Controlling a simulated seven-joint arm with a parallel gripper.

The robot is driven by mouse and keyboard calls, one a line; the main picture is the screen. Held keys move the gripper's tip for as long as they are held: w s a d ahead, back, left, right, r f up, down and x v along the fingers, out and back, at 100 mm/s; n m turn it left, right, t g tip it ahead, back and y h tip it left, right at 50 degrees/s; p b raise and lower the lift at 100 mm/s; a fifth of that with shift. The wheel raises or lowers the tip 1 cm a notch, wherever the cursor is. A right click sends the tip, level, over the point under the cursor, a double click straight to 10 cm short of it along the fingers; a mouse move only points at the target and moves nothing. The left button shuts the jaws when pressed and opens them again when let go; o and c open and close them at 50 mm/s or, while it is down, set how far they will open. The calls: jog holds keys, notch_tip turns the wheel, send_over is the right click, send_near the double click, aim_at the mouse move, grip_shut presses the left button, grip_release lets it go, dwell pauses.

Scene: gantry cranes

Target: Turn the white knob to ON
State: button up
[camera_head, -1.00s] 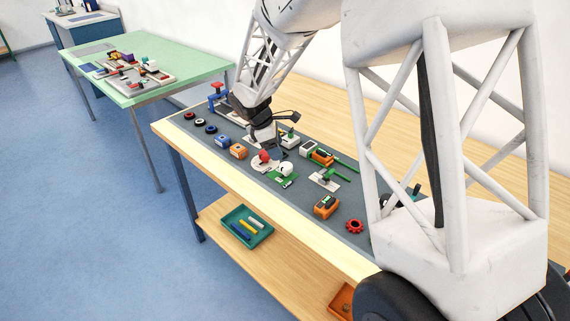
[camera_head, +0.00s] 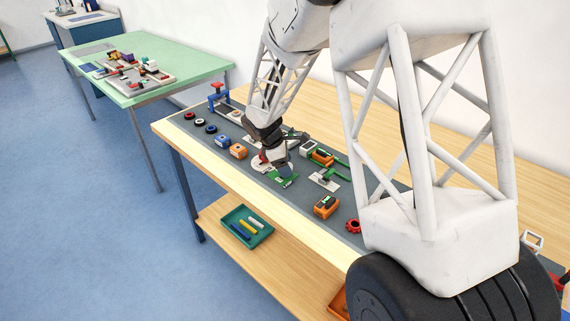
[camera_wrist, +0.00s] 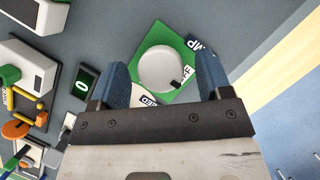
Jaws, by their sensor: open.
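The white knob (camera_wrist: 158,68) is a round disc with a small black mark near its lower right edge, seen in the wrist view. It sits on a tilted green square plate (camera_wrist: 152,38), which also shows in the head view (camera_head: 284,181). Part of a label ending in "FF" shows at the plate's right; another label is partly hidden below the knob. My gripper (camera_wrist: 163,76) is open, its blue fingers on either side of the knob in this view. I cannot tell whether they touch it. In the head view my gripper (camera_head: 276,163) is over the knob and mostly hides it.
An orange box (camera_head: 326,207), a blue box (camera_head: 222,142) and a green-handled device (camera_head: 324,178) stand around on the grey mat. The wooden front edge (camera_head: 240,200) is clear.

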jog(key=c, duration=0.9)
